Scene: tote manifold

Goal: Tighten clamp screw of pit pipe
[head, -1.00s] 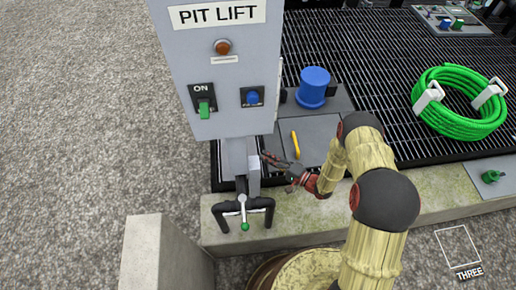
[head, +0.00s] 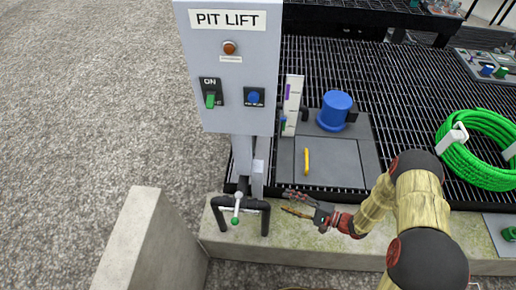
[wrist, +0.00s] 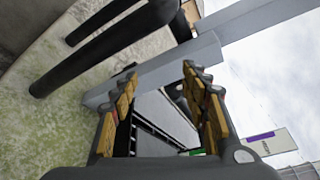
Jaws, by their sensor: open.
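The black pit pipe (head: 265,218) is an upside-down U standing at the front of the pale concrete kerb, below the grey PIT LIFT box. At its middle is a clamp screw with a silver lever (head: 238,203) and a green knob (head: 235,221). My gripper (head: 297,201) is open and empty, to the right of the pipe and apart from it, pointing left. In the wrist view my gripper's two fingers (wrist: 160,82) are spread with nothing between them. The black pipe (wrist: 105,50) crosses the upper left there. The screw cannot be made out in that view.
The grey post (head: 242,160) of the PIT LIFT box (head: 228,100) rises behind the pipe. A concrete block (head: 140,245) stands at left front. A blue cap (head: 335,108), a yellow handle (head: 307,161) and a green hose coil (head: 480,165) are on the grating behind.

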